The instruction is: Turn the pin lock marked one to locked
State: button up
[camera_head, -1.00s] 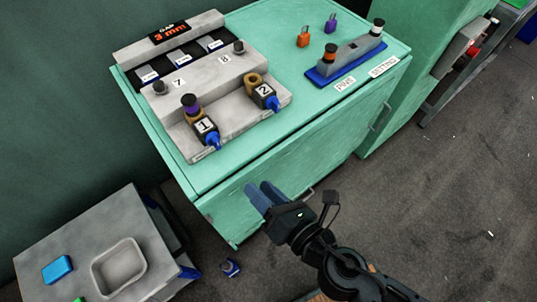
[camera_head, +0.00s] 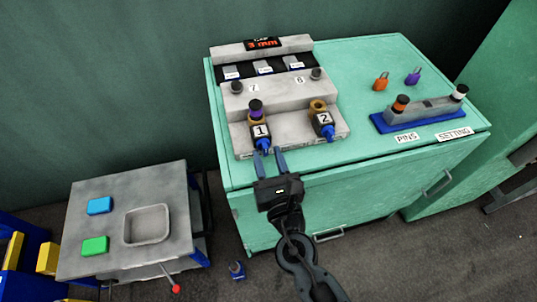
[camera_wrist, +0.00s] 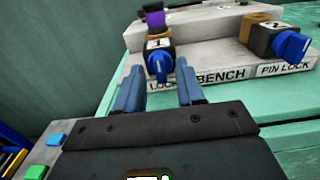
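The pin lock marked one (camera_head: 260,131) is a black block with a white "1" label and a blue knob (camera_head: 262,146) on its front. A purple-topped pin (camera_head: 255,108) stands in the brass ring behind it. In the wrist view the blue knob (camera_wrist: 159,66) points downward, above and between my fingertips. My gripper (camera_head: 270,154) is open, its two blue-grey fingers at the front of lock one. In the wrist view my gripper (camera_wrist: 157,78) looks empty; whether the fingers touch the knob I cannot tell.
Pin lock two (camera_head: 323,124) stands close to the right, with an empty brass ring. A pin rack (camera_head: 430,114) and orange and purple padlock-shaped pieces (camera_head: 381,82) sit on the green bench (camera_head: 365,60). A grey table (camera_head: 120,195) with blue and green buttons is at left.

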jog(key=shift+w+a, duration=0.1)
jog(key=shift+w, duration=0.2)
jog(key=shift+c, duration=0.4)
grip_shut()
